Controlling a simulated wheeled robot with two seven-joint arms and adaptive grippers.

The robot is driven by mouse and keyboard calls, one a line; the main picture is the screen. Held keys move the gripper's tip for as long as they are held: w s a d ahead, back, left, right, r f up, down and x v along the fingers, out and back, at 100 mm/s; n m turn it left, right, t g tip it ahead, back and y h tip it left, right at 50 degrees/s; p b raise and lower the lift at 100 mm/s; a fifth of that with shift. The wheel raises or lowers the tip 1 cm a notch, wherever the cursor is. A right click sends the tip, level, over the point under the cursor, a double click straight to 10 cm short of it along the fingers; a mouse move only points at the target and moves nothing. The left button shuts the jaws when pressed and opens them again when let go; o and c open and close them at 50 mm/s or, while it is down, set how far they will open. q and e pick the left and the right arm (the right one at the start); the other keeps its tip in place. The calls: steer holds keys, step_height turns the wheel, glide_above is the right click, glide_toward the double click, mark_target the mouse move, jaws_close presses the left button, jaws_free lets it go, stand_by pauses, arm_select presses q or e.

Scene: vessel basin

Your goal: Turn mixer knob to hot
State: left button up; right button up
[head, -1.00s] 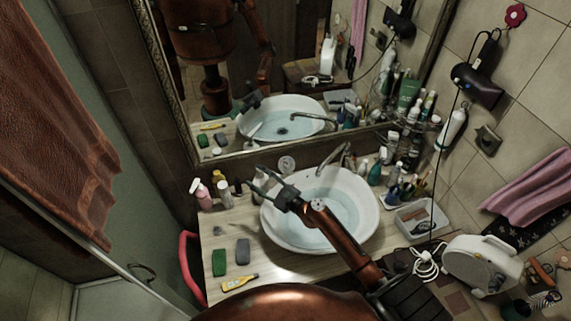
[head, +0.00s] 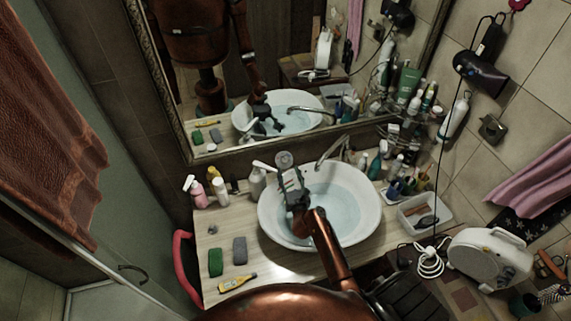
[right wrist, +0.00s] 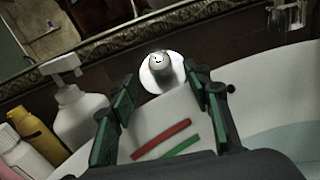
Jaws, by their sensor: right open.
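The mixer knob (head: 284,160) is a small grey metal cylinder with a round pale base, behind the back left rim of the white basin (head: 372,226). In the right wrist view the knob (right wrist: 160,70) is just ahead, between the two fingers in the picture. My right gripper (head: 291,184) is open and empty above the basin's back left rim, pointing at the knob; its dark green fingers (right wrist: 160,88) appear apart from it. A red and a green stripe lie on a white surface between the fingers. My left gripper is not in view.
The metal spout (head: 333,150) stands right of the knob. A white pump bottle (head: 257,182) and several other bottles stand to the left. A mirror (head: 250,90) rises behind. A grey tray (head: 425,213) and more bottles are at right. The front left counter holds sponges and a yellow tube.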

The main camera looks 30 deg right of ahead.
mark_target(287, 162)
steer(key=x, duration=0.6)
steer(key=shift+w, duration=0.1)
steer(key=c, duration=1.2)
steer(key=shift+o, duration=0.2)
steer(key=n+y+p, duration=0.1)
steer(key=n+y, duration=0.1)
steer(key=shift+d+r+n+p, duration=0.2)
steer(key=shift+r+n+p, duration=0.05)
steer(key=shift+n+p, duration=0.15)
steer(key=shift+n+t+y, duration=0.3)
steer(key=shift+n+y, duration=0.4)
steer(key=n+y, duration=0.2)
steer(key=shift+f+n+p, duration=0.15)
steer(key=shift+n+p, duration=0.15)
steer(key=shift+p, duration=0.05)
